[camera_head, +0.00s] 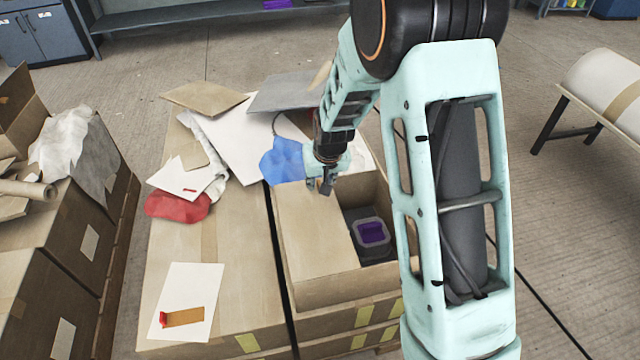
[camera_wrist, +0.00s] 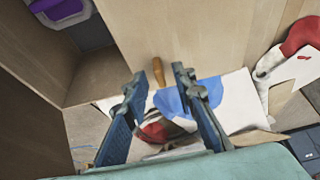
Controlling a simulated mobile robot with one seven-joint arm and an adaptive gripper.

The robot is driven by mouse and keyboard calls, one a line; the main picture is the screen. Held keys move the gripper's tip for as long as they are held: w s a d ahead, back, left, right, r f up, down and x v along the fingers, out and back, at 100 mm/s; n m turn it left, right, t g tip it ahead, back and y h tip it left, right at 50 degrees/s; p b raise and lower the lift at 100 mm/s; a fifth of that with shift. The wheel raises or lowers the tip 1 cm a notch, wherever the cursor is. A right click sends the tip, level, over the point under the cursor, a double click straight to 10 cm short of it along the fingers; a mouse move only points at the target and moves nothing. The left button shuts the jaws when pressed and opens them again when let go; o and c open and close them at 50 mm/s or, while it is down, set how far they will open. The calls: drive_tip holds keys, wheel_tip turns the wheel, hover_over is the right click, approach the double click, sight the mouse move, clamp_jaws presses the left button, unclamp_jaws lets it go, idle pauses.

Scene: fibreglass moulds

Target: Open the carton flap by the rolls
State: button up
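The middle carton (camera_head: 345,290) is partly open in the head view. A flat tan flap (camera_head: 312,230) covers its left part, and its right part shows a dark inside. The flap also shows in the wrist view (camera_wrist: 200,35) as a broad tan panel. My gripper (camera_head: 326,186) is above the carton's far edge, near the flap's far end. In the wrist view my gripper (camera_wrist: 158,76) has its two fingers apart. A small brown handle-like piece (camera_wrist: 158,72) shows between the fingertips. I cannot tell whether the fingers touch the flap.
A grey container (camera_head: 370,237) with a purple inside sits in the carton. White sheets (camera_head: 240,140), a blue cloth (camera_head: 284,160) and a red cloth (camera_head: 178,206) lie on the carton tops. A cardboard roll (camera_head: 28,190) lies left; a large white roll (camera_head: 606,85) rests right.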

drive_tip(key=shift+w+f, duration=0.15)
drive_tip(key=shift+f, duration=0.3)
clamp_jaws()
